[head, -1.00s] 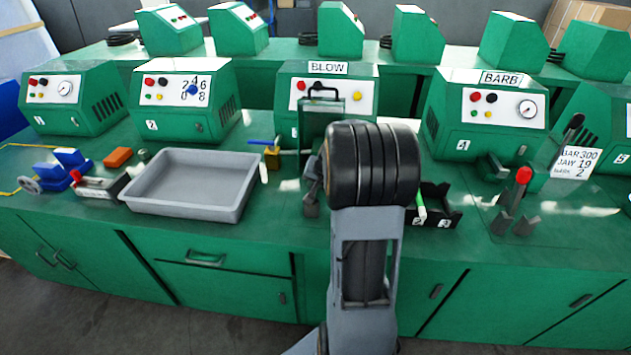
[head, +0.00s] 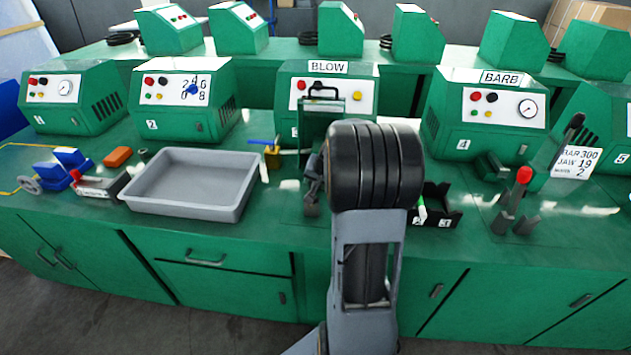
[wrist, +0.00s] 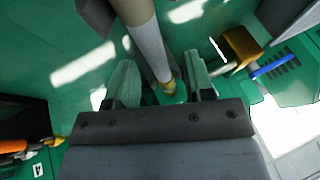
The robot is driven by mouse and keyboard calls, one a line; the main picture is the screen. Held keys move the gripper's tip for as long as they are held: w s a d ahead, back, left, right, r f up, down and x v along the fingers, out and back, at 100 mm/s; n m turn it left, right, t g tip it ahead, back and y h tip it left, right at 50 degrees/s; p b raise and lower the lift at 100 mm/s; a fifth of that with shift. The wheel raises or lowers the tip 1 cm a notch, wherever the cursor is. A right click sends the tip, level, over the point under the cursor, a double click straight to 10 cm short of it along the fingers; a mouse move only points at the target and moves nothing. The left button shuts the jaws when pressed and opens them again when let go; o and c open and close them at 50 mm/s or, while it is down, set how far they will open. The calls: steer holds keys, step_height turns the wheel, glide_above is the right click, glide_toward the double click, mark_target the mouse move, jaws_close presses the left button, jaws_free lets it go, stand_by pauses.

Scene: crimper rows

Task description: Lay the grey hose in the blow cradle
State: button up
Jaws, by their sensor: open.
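In the wrist view a pale grey hose (wrist: 148,42) comes down from the top edge between my two fingers. My gripper (wrist: 160,83) is open, with one pale green finger on each side of the hose. I cannot tell whether either finger touches it. In the head view my arm hides the gripper and the hose. The machine labelled BLOW (head: 327,68) stands behind my arm. I cannot make out its cradle for certain.
A yellow block with a blue lever (head: 271,150) stands left of my arm; it also shows in the wrist view (wrist: 241,46). A grey tray (head: 185,205) lies farther left. A black numbered bin (head: 446,212) and a red-knobbed lever (head: 523,176) are on the right.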

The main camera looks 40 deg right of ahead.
steer(key=v, duration=1.3)
steer(key=shift+p, duration=0.4)
steer(key=s+a+r+n+g+p, duration=0.1)
steer(key=s+a+n+p, duration=0.2)
steer(key=a, duration=0.8)
steer(key=s+a+r+n+g+p, duration=0.1)
steer(key=s+a+n, duration=0.5)
steer(key=a, duration=0.6)
steer(key=shift+s+a+r+n+p, duration=0.25)
steer(key=shift+s+r+n+p, duration=0.2)
steer(key=shift+s+p, duration=0.6)
steer(key=shift+w, duration=0.2)
steer(key=shift+c, duration=0.4)
